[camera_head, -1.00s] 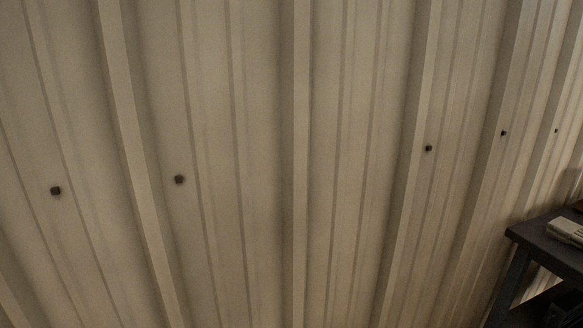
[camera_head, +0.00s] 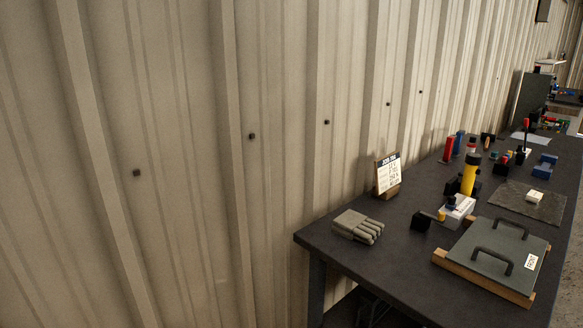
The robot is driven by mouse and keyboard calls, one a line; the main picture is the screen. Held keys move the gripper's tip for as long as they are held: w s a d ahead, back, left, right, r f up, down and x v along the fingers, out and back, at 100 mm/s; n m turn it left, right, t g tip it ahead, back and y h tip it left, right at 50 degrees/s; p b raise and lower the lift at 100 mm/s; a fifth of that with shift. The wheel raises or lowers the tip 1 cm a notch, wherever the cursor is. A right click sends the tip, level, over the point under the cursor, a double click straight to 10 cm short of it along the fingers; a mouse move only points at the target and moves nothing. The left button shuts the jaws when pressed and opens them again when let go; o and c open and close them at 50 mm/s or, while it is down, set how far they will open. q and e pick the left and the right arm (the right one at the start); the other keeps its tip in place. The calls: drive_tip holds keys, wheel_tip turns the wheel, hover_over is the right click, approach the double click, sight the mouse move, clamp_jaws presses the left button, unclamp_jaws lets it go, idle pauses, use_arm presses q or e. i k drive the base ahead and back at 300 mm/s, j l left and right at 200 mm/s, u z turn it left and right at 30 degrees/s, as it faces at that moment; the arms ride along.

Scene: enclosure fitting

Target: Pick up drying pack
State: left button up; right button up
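A small whitish pack (camera_head: 535,197) lies on a dark mat (camera_head: 504,197) at the right of the workbench, and it may be the drying pack, but it is too small to tell. A white box-like item (camera_head: 459,209) with dark and yellow parts by it stands nearer the middle of the bench. Neither of my grippers is in view.
The dark workbench (camera_head: 341,248) stands along a corrugated wall (camera_head: 190,130). On it are grey gloves (camera_head: 357,226), a sign card (camera_head: 387,174), a yellow bottle (camera_head: 470,174) and a grey lid with two handles (camera_head: 490,258).

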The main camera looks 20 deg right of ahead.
sight(533, 196)
drive_tip(key=l+z, duration=0.75)
drive_tip(key=l, duration=0.25)
drive_tip(key=l+z, duration=0.25)
drive_tip(key=z, duration=0.2)
drive_tip(key=i+l+z, duration=0.15)
drive_tip(key=z, duration=0.3)
drive_tip(key=k, duration=0.65)
drive_tip(key=u, duration=1.3)
drive_tip(key=i+l, duration=0.1)
drive_tip(key=l, duration=0.3)
drive_tip(key=i+l, duration=0.15)
drive_tip(key=l, duration=0.25)
drive_tip(key=i+l, duration=0.1)
drive_tip(key=l, duration=0.35)
drive_tip(key=i+l, duration=0.15)
drive_tip(key=l, duration=0.25)
drive_tip(key=i+l, duration=0.1)
drive_tip(key=l, duration=0.3)
drive_tip(key=u, duration=0.05)
